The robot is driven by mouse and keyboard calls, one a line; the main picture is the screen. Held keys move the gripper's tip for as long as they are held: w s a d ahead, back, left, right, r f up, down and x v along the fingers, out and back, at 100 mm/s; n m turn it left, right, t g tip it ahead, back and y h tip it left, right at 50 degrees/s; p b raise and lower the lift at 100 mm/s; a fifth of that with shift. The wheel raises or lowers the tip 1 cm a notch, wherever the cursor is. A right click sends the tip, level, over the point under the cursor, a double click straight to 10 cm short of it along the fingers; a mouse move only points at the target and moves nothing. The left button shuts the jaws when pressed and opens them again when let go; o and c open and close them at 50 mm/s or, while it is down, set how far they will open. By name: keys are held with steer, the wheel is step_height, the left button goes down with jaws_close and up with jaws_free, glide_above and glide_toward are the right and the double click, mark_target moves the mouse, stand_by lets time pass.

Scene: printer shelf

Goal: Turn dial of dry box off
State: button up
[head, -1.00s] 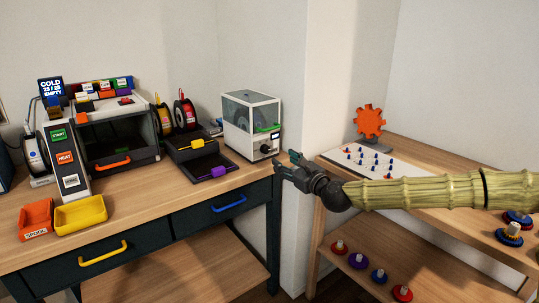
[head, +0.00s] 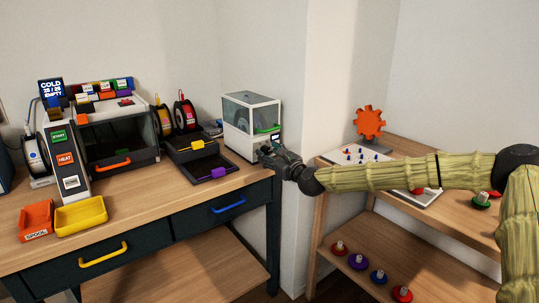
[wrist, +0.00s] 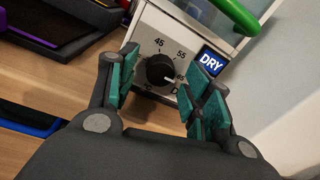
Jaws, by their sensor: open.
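The dry box (head: 251,118) is a white-framed clear box at the right end of the desk, with a green handle. In the wrist view its front panel shows a black dial (wrist: 160,69) with a white pointer line toward the lower right, near the 65 mark. Numbers 45 and 55 show around it, and a blue screen (wrist: 210,61) reads DRY. My gripper (wrist: 160,88) is open, its teal-padded fingers to the left and right of the dial. I cannot tell whether they touch it. In the head view my gripper (head: 272,155) hides the dial.
The green handle (wrist: 238,15) is just above the panel in the wrist view. Dark trays (head: 205,160) stand left of the box. A wooden shelf (head: 460,215) with a white peg board is on the right, beyond a wall corner.

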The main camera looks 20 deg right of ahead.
steer(key=shift+c, duration=0.2)
steer(key=c, duration=1)
steer(key=shift+f+n, duration=0.1)
steer(key=shift+n, duration=0.2)
